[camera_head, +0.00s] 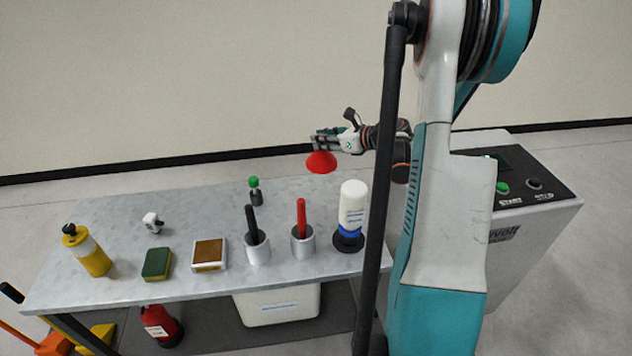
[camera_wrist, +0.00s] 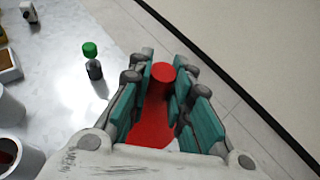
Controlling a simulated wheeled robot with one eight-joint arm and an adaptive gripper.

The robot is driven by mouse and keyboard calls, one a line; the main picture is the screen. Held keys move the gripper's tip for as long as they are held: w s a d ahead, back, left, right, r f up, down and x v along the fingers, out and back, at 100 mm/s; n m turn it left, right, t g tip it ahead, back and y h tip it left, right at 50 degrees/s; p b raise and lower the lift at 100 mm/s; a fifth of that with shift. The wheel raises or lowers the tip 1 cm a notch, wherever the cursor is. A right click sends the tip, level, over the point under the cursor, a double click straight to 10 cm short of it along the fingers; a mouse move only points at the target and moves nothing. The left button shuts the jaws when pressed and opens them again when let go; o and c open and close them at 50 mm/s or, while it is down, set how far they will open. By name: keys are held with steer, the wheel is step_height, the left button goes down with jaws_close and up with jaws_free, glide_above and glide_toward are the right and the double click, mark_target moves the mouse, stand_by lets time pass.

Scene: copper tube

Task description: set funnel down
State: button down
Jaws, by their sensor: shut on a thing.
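The red funnel (camera_head: 321,162) is in my gripper (camera_head: 318,143), above the back edge of the table in the head view. In the wrist view the funnel (camera_wrist: 152,133) sits between the teal finger pads of my gripper (camera_wrist: 162,95), which are shut on it. Its wide part hangs below the fingers in the head view. The funnel appears apart from the table (camera_head: 200,203). Part of the funnel is hidden by the fingers.
A small green-capped bottle (camera_head: 255,190) stands near the back edge. Two grey cups (camera_head: 257,250) (camera_head: 303,243) with handles in them, a white bottle (camera_head: 352,212), a sponge (camera_head: 157,263) and a yellow bottle (camera_head: 92,255) line the front. The back middle is fairly clear.

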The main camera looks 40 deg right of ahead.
step_height(320, 180, down, 14)
steer(key=b, duration=0.4)
steer(key=shift+b, duration=0.4)
steer(key=shift+f, duration=0.1)
steer(key=c, duration=1.5)
jaws_free()
steer(key=shift+o, duration=0.2)
steer(key=p+v, duration=0.4)
steer(key=v, duration=0.8)
